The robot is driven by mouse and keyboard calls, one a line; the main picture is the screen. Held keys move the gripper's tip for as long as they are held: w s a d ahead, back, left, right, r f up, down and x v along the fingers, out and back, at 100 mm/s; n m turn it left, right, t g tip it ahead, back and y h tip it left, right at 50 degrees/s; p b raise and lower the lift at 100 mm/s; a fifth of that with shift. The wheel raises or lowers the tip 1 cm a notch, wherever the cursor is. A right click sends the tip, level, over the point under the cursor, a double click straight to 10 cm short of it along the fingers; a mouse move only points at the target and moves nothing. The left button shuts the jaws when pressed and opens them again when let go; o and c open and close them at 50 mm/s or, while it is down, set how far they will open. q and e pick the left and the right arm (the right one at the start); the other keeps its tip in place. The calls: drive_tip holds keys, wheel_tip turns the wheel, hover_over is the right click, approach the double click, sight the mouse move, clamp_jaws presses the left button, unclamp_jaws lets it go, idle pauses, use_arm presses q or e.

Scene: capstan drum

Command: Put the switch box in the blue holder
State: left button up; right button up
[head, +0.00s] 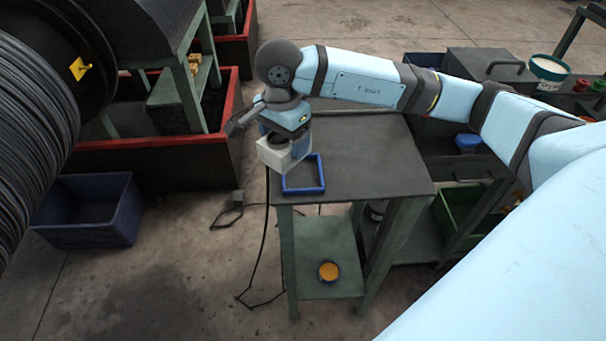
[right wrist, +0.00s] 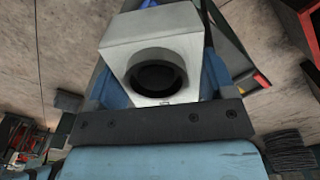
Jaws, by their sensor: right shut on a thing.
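The switch box (head: 272,154) is a pale grey block with a round black knob on one face. In the head view it is at the left end of the table, under my right gripper (head: 284,142). In the right wrist view the switch box (right wrist: 160,60) sits between the fingers, its black knob facing the camera. My right gripper is shut on it. The blue holder (head: 304,188) is an open rectangular frame on the table, just right of and in front of the box; their edges overlap in the picture. Whether the box touches the table is hidden. My left gripper is out of view.
The dark tabletop (head: 375,165) is clear to the right of the holder. A black cable (head: 264,250) hangs off its left side to the floor. A blue bin (head: 90,225) and a large cable drum (head: 35,120) stand at the left. An orange-filled bowl (head: 328,271) is on the lower shelf.

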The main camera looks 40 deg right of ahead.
drive_tip(key=r+m, duration=0.1)
drive_tip(key=m, duration=0.2)
drive_tip(key=d+r+m, duration=0.1)
drive_tip(key=m, duration=0.2)
drive_tip(key=r+m+b, duration=0.1)
drive_tip(key=r+m, duration=0.1)
drive_tip(key=m, duration=0.2)
drive_tip(key=shift+w+d, duration=0.35)
drive_tip(key=shift+w, duration=0.05)
drive_tip(key=r+m, duration=0.1)
drive_tip(key=m, duration=0.3)
drive_tip(key=d+r+m+b, duration=0.1)
drive_tip(key=r+m, duration=0.1)
drive_tip(key=m, duration=0.2)
drive_tip(key=d+r+m, duration=0.1)
drive_tip(key=m, duration=0.2)
drive_tip(key=shift+r+m, duration=0.4)
drive_tip(key=m, duration=0.1)
drive_tip(key=r+m, duration=0.1)
drive_tip(key=m, duration=0.3)
drive_tip(key=shift+s+d+r+b, duration=0.2)
drive_tip(key=shift+d+r+b, duration=0.05)
drive_tip(key=shift+d+b, duration=0.15)
drive_tip(key=shift+m, duration=0.3)
wheel_tip(320, 180, down, 20)
drive_tip(key=shift+r+p, duration=0.25)
drive_tip(key=shift+p, duration=0.55)
drive_tip(key=shift+f, duration=0.1)
drive_tip(key=o, duration=1.3)
drive_tip(key=shift+c, duration=0.2)
